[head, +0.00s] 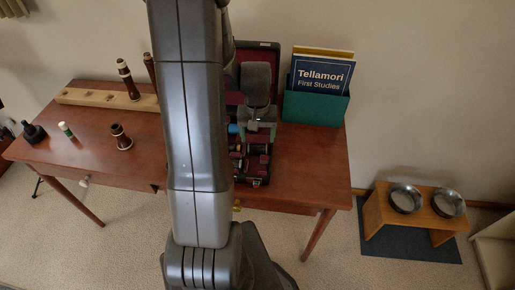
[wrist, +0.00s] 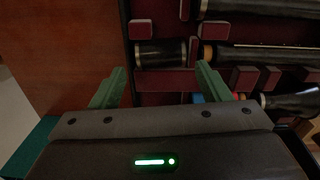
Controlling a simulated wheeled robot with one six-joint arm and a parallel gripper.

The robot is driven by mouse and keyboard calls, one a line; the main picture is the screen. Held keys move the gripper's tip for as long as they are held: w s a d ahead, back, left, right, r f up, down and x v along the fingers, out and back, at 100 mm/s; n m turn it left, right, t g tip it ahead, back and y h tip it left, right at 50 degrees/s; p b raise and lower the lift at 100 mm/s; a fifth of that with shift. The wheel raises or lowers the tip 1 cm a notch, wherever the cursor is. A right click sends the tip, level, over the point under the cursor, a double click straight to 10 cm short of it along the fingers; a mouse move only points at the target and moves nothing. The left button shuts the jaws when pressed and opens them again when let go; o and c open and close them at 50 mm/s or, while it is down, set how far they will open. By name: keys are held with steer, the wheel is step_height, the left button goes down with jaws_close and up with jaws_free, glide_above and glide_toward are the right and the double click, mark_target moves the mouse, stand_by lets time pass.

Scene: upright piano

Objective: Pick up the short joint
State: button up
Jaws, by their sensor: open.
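A short dark cylinder with metal rings at its ends, seemingly the short joint (wrist: 161,52), lies sideways in a slot of the red-lined instrument case (wrist: 160,82). My gripper (wrist: 160,80) is open and empty, its two green fingers apart. In the wrist view the short joint shows just beyond the fingertips, between their lines. In the head view my gripper (head: 258,131) is above the open case (head: 264,181), and my arm and gripper hide much of it. Longer dark joints (wrist: 270,54) lie to the right in the case.
A short flared dark piece (head: 121,137) stands on the wooden table (head: 95,150) to the left. A peg stand (head: 85,97) with upright dark pieces, a small bottle (head: 66,130) and a dark object (head: 34,132) are further left. A green book holder (head: 316,108) stands right of the case.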

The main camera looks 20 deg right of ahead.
mark_target(258, 145)
steer(key=shift+f, duration=1.9)
steer(key=c, duration=0.7)
steer(key=shift+c, duration=0.2)
step_height(258, 145, up, 10)
